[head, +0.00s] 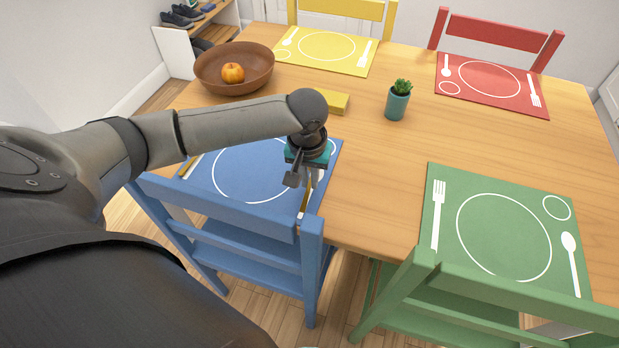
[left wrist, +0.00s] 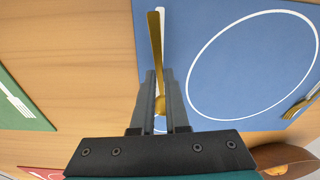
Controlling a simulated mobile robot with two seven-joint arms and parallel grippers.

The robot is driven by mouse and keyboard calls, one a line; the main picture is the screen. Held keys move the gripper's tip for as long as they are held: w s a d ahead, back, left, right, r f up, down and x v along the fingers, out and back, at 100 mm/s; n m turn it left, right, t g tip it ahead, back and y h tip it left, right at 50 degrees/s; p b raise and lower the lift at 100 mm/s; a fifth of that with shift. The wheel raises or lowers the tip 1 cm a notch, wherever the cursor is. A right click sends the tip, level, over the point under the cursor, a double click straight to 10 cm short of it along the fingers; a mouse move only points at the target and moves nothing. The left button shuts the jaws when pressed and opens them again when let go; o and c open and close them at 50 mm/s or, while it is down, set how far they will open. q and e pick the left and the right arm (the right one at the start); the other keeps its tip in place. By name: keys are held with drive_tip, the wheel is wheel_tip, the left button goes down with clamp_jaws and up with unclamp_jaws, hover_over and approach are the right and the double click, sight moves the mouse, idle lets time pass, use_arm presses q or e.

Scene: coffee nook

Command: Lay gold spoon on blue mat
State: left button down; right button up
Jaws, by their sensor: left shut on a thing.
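The gold spoon (left wrist: 156,45) is between the fingers of my left gripper (left wrist: 159,78) in the left wrist view, its bowl end near the gripper and its handle pointing away. In the head view my left gripper (head: 304,178) is over the right side of the blue mat (head: 225,170), shut on the spoon, and part of the spoon (head: 304,204) shows below it. The spoon appears over the mat (left wrist: 185,20), near and roughly parallel to its edge, beside the white plate circle. Whether it touches the mat is unclear. My right gripper is not in view.
Another gold utensil (head: 188,166) lies at the mat's left side. A blue chair (head: 230,230) stands at the front. A yellow block (head: 332,102), a potted plant (head: 397,104) and a brown bowl (head: 235,56) with an orange fruit stand behind. Table between the blue and green mats (head: 465,180) is clear.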

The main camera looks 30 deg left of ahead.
use_arm(q)
drive_tip(key=c, duration=1)
unclamp_jaws()
drive_tip(key=shift+o, duration=0.7)
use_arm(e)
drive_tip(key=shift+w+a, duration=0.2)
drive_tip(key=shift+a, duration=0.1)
use_arm(q)
drive_tip(key=r+p, duration=0.1)
drive_tip(key=r, duration=0.4)
drive_tip(key=s+r+p, duration=0.1)
drive_tip(key=r+p, duration=0.1)
drive_tip(key=r, duration=0.3)
drive_tip(key=r+p, duration=0.2)
drive_tip(key=r, duration=0.3)
drive_tip(key=shift+s+d+r, duration=0.1)
drive_tip(key=shift+s+d, duration=0.2)
drive_tip(key=shift+s, duration=0.1)
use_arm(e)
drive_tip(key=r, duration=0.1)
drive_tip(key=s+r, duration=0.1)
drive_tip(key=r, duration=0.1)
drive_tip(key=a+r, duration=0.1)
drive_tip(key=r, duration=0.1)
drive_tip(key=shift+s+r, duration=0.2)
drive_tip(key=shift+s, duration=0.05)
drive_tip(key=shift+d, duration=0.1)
